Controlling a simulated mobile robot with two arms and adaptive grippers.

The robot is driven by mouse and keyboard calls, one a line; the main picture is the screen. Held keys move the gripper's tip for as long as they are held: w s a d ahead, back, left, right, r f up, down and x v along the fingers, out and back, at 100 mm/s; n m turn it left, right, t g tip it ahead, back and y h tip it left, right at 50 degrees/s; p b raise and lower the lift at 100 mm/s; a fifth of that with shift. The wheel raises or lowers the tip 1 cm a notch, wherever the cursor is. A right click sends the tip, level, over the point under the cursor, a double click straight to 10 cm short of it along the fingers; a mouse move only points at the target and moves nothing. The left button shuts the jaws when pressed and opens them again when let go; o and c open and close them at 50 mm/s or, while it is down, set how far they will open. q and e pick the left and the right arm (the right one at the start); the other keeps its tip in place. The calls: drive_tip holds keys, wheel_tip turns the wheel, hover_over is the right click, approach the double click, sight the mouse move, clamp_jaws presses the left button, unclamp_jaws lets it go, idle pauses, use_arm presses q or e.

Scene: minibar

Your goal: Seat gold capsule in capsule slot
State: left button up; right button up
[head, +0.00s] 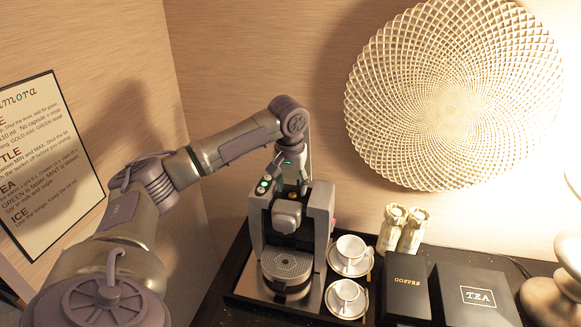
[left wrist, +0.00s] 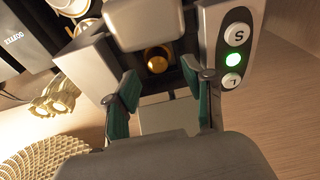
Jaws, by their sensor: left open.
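The gold capsule (left wrist: 157,60) shows in the left wrist view as a round gold shape in a dark opening, the capsule slot (left wrist: 172,49), of the coffee machine (left wrist: 145,20). I cannot tell how deep it sits. In the head view the coffee machine (head: 324,210) stands on a tray, and my gripper and wrist partly cover its top. My left gripper (left wrist: 160,80) is open, its green-padded fingers apart with nothing between them, close to the opening. In the head view my left gripper (head: 291,178) is just above the machine's top. My right gripper is not in view.
Two white cups (head: 351,249) on saucers stand right of the machine. Further right are a coffee box (head: 407,285), a tea box (head: 478,296) and two wrapped bottles (head: 402,228). Machine buttons (left wrist: 233,57), one lit green, are close to my gripper's right finger.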

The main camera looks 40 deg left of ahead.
use_arm(q)
wheel_tip(320, 180, up, 11)
drive_tip(key=s+b, duration=0.1)
drive_tip(key=b, duration=0.1)
drive_tip(key=shift+s+d+f, duration=0.2)
drive_tip(key=shift+s+d, duration=0.05)
drive_tip(key=shift+d, duration=0.15)
drive_tip(key=shift+f, duration=0.1)
